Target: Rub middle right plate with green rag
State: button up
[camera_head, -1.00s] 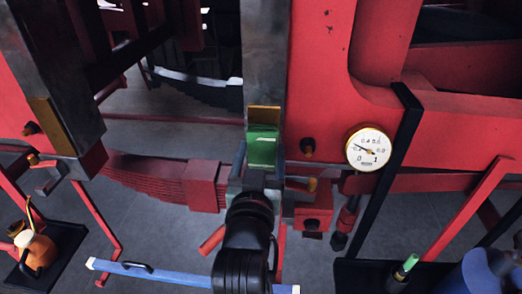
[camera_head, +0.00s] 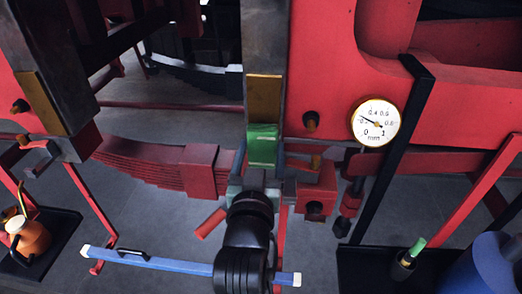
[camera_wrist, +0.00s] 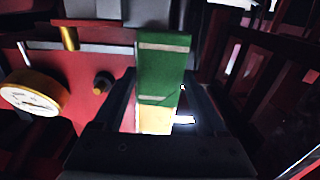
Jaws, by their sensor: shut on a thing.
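The green rag (camera_head: 262,148) is a folded block held upright in my gripper (camera_head: 260,168). In the head view it is at the lower end of a brass-coloured plate (camera_head: 264,97) on the grey upright post and hides the plate's bottom edge. Whether rag and plate touch is hard to tell. Another brass plate (camera_head: 44,103) sits on the left post.
A round dial gauge (camera_head: 376,122) hangs right of the post beside a black diagonal bar (camera_head: 395,150). A blue bar (camera_head: 190,268) crosses low in front. An orange can (camera_head: 30,237) stands on a tray at left. A green-topped bottle (camera_head: 408,258) stands at right.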

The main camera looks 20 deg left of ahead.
notch_tip(320, 180, down, 2)
jog(key=shift+b, duration=0.5)
jog(key=shift+p+v, duration=0.55)
jog(key=shift+v, duration=2.4)
jog(key=shift+r, duration=0.1)
jog(key=v, duration=0.3)
jog(key=shift+w, duration=0.1)
jog(key=shift+x, duration=3.35)
